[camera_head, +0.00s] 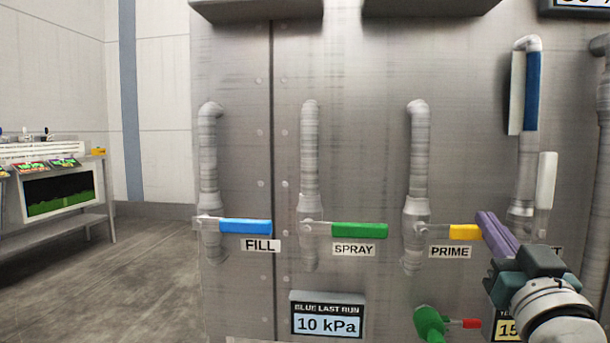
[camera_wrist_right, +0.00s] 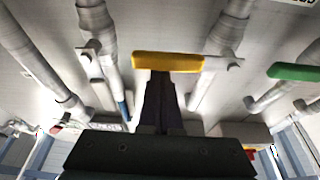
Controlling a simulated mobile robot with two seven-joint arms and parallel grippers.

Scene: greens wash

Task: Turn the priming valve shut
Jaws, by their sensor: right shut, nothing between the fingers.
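The priming valve has a yellow lever (camera_head: 465,231) that lies level, pointing right from its vertical pipe (camera_head: 418,170), above the PRIME label (camera_head: 450,252). My right gripper (camera_head: 488,220) is shut and empty, with its purple fingers just at the right, free end of the yellow lever. In the right wrist view the yellow lever (camera_wrist_right: 168,62) lies across the tips of my dark fingers (camera_wrist_right: 158,80). I cannot tell whether the fingers touch it. My left gripper is not in view.
To the left, the blue FILL lever (camera_head: 245,226) and green SPRAY lever (camera_head: 358,230) also lie level. A white upright lever (camera_head: 546,180) stands on the right. A green valve with a red handle (camera_head: 470,323) sits below. The floor at left (camera_head: 150,270) is clear.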

